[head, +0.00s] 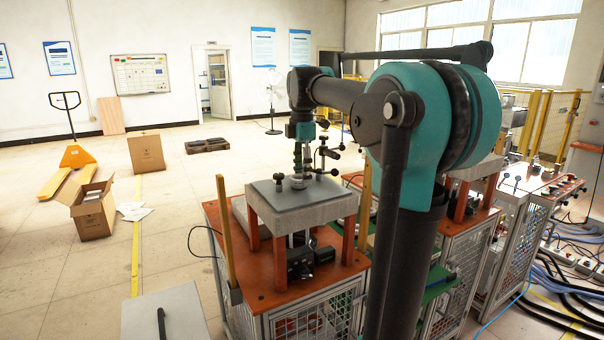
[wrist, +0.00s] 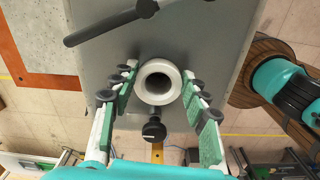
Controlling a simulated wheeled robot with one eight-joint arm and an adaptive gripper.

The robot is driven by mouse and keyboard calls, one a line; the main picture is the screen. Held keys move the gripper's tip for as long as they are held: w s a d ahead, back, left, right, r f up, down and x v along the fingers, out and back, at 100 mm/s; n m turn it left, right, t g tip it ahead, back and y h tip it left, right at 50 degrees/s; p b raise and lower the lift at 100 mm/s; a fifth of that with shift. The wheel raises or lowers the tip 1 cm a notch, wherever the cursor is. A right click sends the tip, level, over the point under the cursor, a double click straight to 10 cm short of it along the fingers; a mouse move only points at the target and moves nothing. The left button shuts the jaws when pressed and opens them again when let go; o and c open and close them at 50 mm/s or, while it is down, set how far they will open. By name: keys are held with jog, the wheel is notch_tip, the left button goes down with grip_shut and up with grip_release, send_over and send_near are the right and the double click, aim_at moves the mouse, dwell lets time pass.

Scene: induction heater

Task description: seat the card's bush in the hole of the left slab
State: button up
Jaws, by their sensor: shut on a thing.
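My gripper (head: 299,172) points down over the middle of the left slab (head: 267,207), a thick pale block with a darker grey top, on orange legs. In the wrist view my gripper (wrist: 158,88) has its padded fingers on both sides of the bush (wrist: 140,84), a pale grey ring with a dark round opening. It is shut on the bush. In the head view the bush (head: 298,184) shows as a small pale disc low at the fingertips, close to the slab's top. The hole is hidden, and I cannot tell whether the bush is in it.
A jointed black stand (head: 328,152) rises close to the right of my gripper. A yellow post (head: 226,230) stands at the slab's left. A black handle (wrist: 110,22) crosses the grey surface in the wrist view. Another bench with a slab (head: 478,170) is to the right.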

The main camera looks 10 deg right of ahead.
jog(key=shift+f, duration=0.75)
jog(key=o, duration=1.4)
jog(key=shift+o, duration=0.2)
jog(key=shift+r, duration=0.1)
notch_tip(320, 180, up, 12)
